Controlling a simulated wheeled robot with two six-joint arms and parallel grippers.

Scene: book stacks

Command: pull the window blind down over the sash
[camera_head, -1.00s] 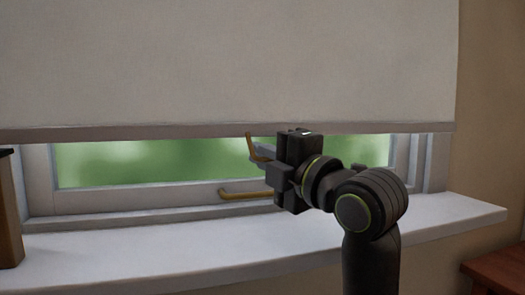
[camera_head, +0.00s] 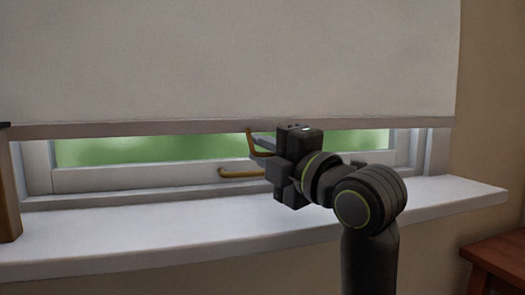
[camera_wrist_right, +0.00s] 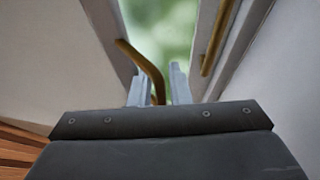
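The cream blind (camera_head: 230,65) hangs over most of the window, its bottom bar (camera_head: 150,129) level across the sash. A strip of green glass (camera_head: 150,150) and the lower sash rail (camera_head: 130,179) show below it. A bent brass pull (camera_head: 252,146) hangs from the bar. My right gripper (camera_head: 262,148) is shut on this pull, just below the bar. In the right wrist view the pull (camera_wrist_right: 146,66) runs down between the two grey fingers (camera_wrist_right: 159,92). My left gripper is out of view.
A brass sash handle (camera_head: 240,173) sits on the lower rail, close below my right gripper; it also shows in the wrist view (camera_wrist_right: 214,50). The white sill (camera_head: 120,235) is clear in front. A brown object (camera_head: 9,190) stands at the left, red-brown furniture (camera_head: 495,262) at lower right.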

